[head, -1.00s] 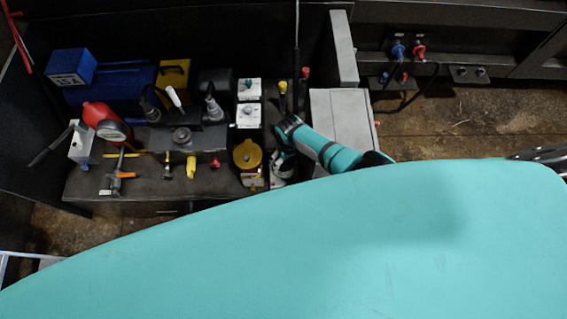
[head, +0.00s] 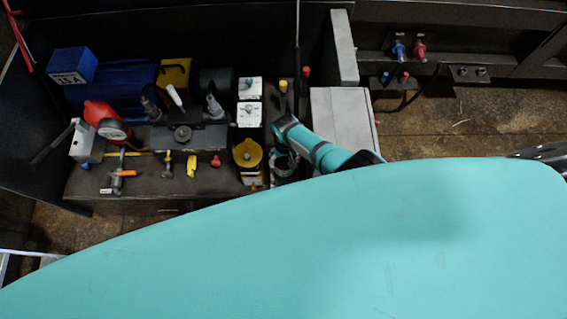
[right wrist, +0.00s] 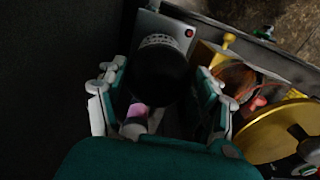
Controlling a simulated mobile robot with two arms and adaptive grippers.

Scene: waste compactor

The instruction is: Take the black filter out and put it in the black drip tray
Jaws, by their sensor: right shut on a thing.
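The black filter (right wrist: 158,75) is a dark cylinder with a pale perforated end in the right wrist view. It sits between the two fingers of my right gripper (right wrist: 162,85), which is shut on it. In the head view my right gripper (head: 281,162) points down beside the yellow round cap, and it is small and partly covered by my wrist. The filter cannot be made out clearly there. I cannot make out the black drip tray in either view.
A yellow round cap (head: 247,153) stands just left of my right gripper. A grey box (head: 341,122) is close on the right. Yellow (head: 283,87) and red (head: 305,73) knobs stand behind. Blue (head: 399,50) and red (head: 419,53) connectors sit on the frame at the right.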

